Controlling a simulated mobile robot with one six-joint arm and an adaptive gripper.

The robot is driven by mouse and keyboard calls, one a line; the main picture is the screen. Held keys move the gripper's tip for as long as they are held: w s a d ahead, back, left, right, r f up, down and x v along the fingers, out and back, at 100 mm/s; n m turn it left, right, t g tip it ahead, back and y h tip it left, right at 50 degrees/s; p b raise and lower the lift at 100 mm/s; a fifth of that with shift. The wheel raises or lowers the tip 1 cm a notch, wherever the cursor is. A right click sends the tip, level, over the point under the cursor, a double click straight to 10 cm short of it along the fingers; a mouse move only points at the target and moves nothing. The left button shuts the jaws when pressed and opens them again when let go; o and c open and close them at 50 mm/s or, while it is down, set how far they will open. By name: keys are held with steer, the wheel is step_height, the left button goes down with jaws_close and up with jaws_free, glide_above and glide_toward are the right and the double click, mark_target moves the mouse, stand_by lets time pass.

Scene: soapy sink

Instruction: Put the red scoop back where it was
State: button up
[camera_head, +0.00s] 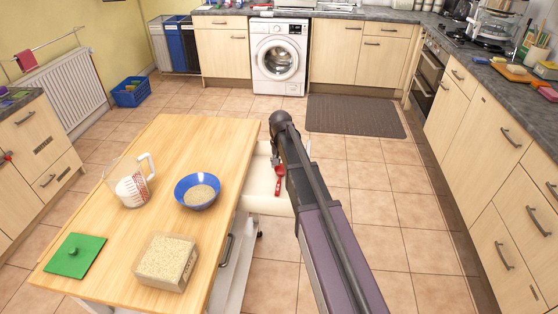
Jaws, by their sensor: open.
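The red scoop (279,172) lies in an open cream drawer (259,203) on the right side of the wooden table. Its handle points toward the front of the picture. My dark and purple arm reaches up from the lower right and passes just right of the scoop, covering part of the drawer. My gripper's fingers do not show; the arm hides that area. On the table stand a clear container of grain (165,262), a blue bowl of grainy food (197,191) and a measuring jug with white contents (131,188).
A green lid (75,256) lies at the table's front left; the table's far half (199,136) is bare. Counters line the right and back, with a washing machine (279,57). A dark mat (354,116) and a blue basket (130,92) are on the floor.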

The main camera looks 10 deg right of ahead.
steer(key=s+n, duration=0.3)
steer(key=s, duration=2.1)
steer(key=shift+d, duration=0.45)
steer(key=shift+s, duration=0.15)
